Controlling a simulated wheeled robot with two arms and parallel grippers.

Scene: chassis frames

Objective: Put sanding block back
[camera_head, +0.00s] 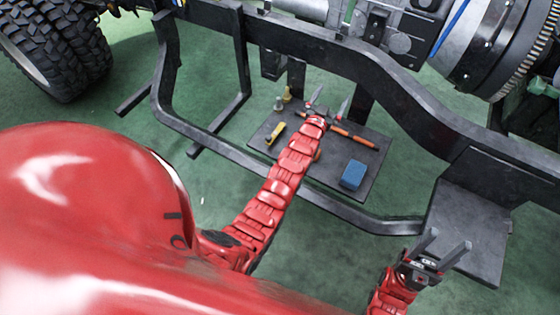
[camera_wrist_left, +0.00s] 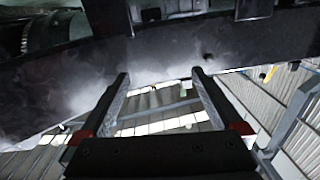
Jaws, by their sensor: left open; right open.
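A blue block (camera_head: 353,174), likely the sanding block, lies on the dark flat board (camera_head: 325,180) under the chassis frame, near its right front. My left gripper (camera_head: 330,100) is open and empty above the far part of the board, up and left of the block and apart from it. In the left wrist view its open fingers (camera_wrist_left: 160,76) point at a dark frame beam, with nothing between them. My right gripper (camera_head: 445,250) is open and empty at the lower right, in front of a grey plate. My left arm hides part of the board.
A tool with an orange handle (camera_head: 353,138), a yellow-and-black tool (camera_head: 274,134) and small upright pieces (camera_head: 283,97) are on the board. Dark chassis rails (camera_head: 400,95) curve above and around it. A grey plate (camera_head: 470,225) is at right, a wheel (camera_head: 60,50) at far left.

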